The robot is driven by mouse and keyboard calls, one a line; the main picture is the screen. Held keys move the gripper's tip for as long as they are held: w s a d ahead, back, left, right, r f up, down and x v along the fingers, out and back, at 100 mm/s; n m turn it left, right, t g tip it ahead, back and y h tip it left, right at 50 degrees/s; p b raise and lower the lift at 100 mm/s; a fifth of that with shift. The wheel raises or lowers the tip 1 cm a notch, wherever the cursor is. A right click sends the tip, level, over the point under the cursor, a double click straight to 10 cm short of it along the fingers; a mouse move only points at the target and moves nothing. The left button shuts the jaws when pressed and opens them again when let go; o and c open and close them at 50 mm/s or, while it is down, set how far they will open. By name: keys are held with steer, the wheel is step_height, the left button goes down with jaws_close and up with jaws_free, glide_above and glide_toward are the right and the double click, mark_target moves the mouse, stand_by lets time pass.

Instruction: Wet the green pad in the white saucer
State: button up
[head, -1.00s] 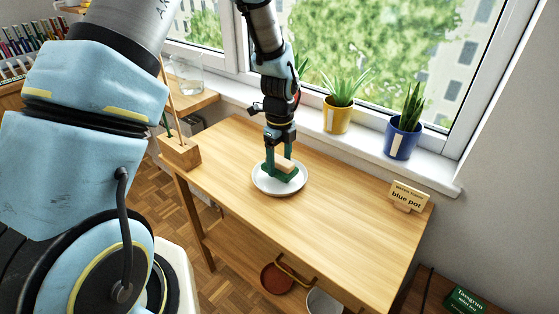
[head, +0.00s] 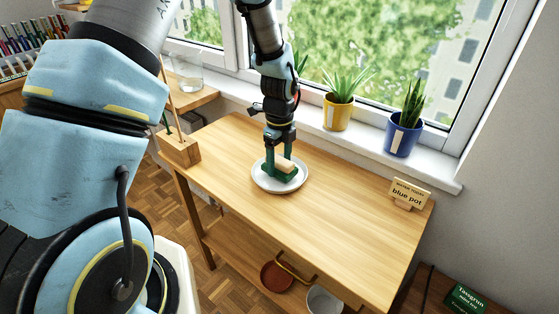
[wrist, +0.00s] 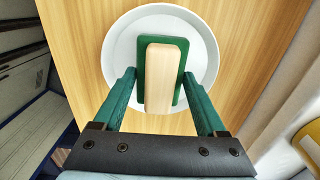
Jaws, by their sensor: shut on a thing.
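The green pad (head: 289,178) has a pale wooden block as its back. It sits in the white saucer (head: 258,181) on the wooden table. In the wrist view the pad (wrist: 148,60) and its wooden back (wrist: 163,75) lie within the saucer (wrist: 120,50). My gripper (head: 279,165) points down over the saucer, shut on the pad, with one green finger on each side. The pad's underside is hidden, and I cannot make out any water in the saucer.
A wooden holder (head: 180,152) with upright sticks stands at the table's left corner. A "blue pot" sign (head: 408,193) stands at the right. A yellow pot (head: 337,115) and a blue pot (head: 402,138) stand on the windowsill. The table right of the saucer is clear.

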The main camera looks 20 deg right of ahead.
mark_target(280, 160)
steer(key=shift+f+b, duration=0.35)
steer(key=shift+f, duration=0.25)
stand_by(1.0)
steer(key=shift+r+p, duration=2)
steer(key=shift+r, duration=0.5)
stand_by(0.5)
steer(key=shift+r+p, duration=1.65)
steer(key=shift+r, duration=0.45)
steer(key=shift+f, duration=0.1)
